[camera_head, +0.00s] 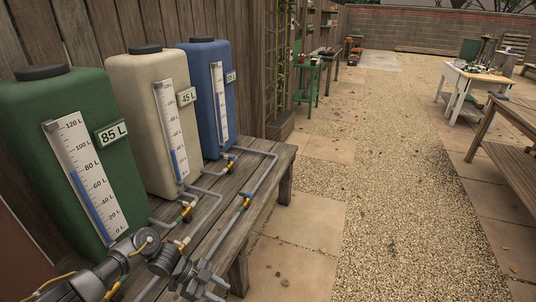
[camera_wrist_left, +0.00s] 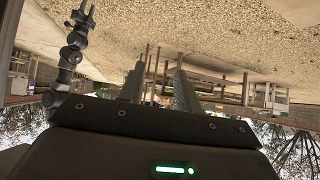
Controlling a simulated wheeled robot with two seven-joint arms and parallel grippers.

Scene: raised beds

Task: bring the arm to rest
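My left arm comes in from the lower left in the head view. Its gripper (camera_head: 205,280) is in front of the wooden bench, close to the pipes in the picture. No object shows in it. In the left wrist view, which is upside down, the two fingers of the left gripper (camera_wrist_left: 158,88) stand apart with nothing between them. A jointed dark arm at the left of that view looks like my right arm. Its end, the right gripper (camera_wrist_left: 82,12), is too small to read.
Green (camera_head: 65,150), cream (camera_head: 150,115) and blue (camera_head: 205,85) tanks stand on the wooden bench (camera_head: 268,185) along the fence. A white table (camera_head: 470,76) and a wooden table (camera_head: 515,115) are at the right. The gravel path (camera_head: 400,180) between is clear.

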